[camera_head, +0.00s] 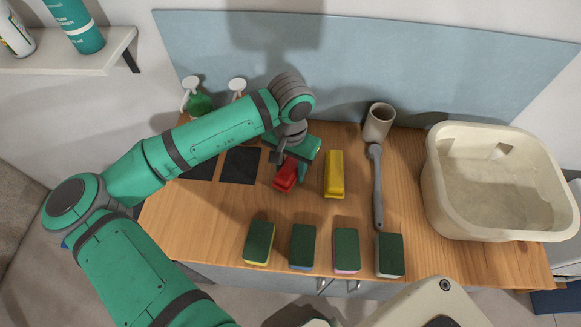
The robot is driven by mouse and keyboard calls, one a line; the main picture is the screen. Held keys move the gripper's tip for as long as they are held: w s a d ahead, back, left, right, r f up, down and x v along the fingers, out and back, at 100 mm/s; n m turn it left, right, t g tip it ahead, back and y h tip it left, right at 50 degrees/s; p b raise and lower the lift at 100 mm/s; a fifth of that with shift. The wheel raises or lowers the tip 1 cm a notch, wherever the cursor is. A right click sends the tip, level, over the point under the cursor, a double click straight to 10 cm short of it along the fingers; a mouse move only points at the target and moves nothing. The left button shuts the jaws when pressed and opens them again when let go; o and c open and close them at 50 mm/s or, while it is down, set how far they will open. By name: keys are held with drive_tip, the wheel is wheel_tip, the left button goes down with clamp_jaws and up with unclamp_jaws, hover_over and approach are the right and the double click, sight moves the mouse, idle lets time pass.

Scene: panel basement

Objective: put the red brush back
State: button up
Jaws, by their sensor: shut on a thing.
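The red brush (285,175) is in my gripper (287,160), over the middle-left of the wooden counter. My gripper is shut on it, and my wrist hides its far end. I cannot tell whether the brush touches the counter. A yellow brush (334,175) lies just to its right, apart from it. Two dark square mats lie to its left; the nearer one (240,166) is bare, and the farther one (203,170) is partly hidden by my arm.
A grey long-handled brush (378,190) lies right of the yellow one, below a beige cup (379,122). A cream basin (490,227) fills the right end. Several sponges (303,245) line the front edge. Spray bottles (199,103) stand at the back left, near a blue wall panel (400,60).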

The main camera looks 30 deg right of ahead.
sight(290, 165)
drive_tip(key=shift+f, duration=0.25)
drive_tip(key=o, duration=1)
drive_tip(key=shift+w, duration=0.1)
drive_tip(key=shift+o, duration=0.2)
drive_tip(key=shift+r, duration=0.1)
wheel_tip(290, 165, up, 11)
drive_tip(key=shift+d+r, duration=0.1)
drive_tip(key=shift+r, duration=0.55)
